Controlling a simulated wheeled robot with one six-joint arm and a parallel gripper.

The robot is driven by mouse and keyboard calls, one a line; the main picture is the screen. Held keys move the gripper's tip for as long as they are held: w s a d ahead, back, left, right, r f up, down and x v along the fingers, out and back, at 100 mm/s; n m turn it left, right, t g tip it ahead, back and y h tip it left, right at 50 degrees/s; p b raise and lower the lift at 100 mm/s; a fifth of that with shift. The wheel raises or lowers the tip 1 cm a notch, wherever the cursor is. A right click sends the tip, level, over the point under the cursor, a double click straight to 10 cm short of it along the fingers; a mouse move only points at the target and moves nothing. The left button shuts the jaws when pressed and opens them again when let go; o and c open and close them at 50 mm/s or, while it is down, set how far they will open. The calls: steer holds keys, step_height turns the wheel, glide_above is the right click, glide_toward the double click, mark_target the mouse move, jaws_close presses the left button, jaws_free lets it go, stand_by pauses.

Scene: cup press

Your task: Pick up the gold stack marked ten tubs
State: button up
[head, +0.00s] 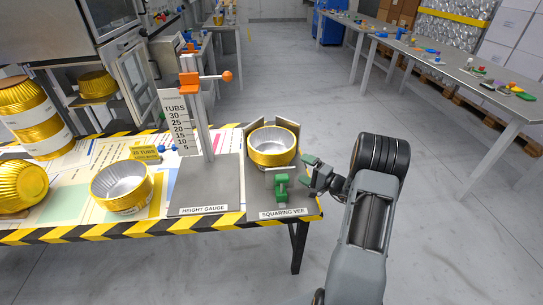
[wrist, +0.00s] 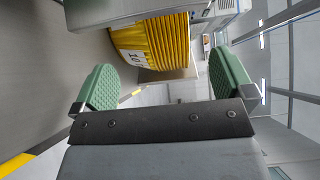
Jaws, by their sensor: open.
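A gold stack of foil tubs (head: 272,148) stands upright in the grey squaring vee (head: 252,183) at the table's right end. In the wrist view a gold ribbed stack (wrist: 160,38) with a white label reading "10" lies ahead, between the directions of the two green finger pads. My gripper (head: 296,173) is open and empty, just in front of and to the right of the vee. Its green pads are apart and the stack is beyond them, not between them. The wrist view also shows my gripper (wrist: 165,78). The label is hidden in the head view.
The height gauge (head: 208,172) stands left of the vee, with an orange-knobbed slide. Another gold stack (head: 122,190) stands left of it, near a "20 tubs" sign (head: 146,154). Larger gold stacks (head: 36,128) are at far left.

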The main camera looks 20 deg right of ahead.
mark_target(285, 160)
steer(key=shift+x, duration=3.85)
steer(key=shift+a+r, duration=0.1)
steer(key=shift+r, duration=0.1)
steer(key=shift+c, duration=0.4)
steer(key=shift+s+f, duration=0.15)
steer(key=c, duration=1.2)
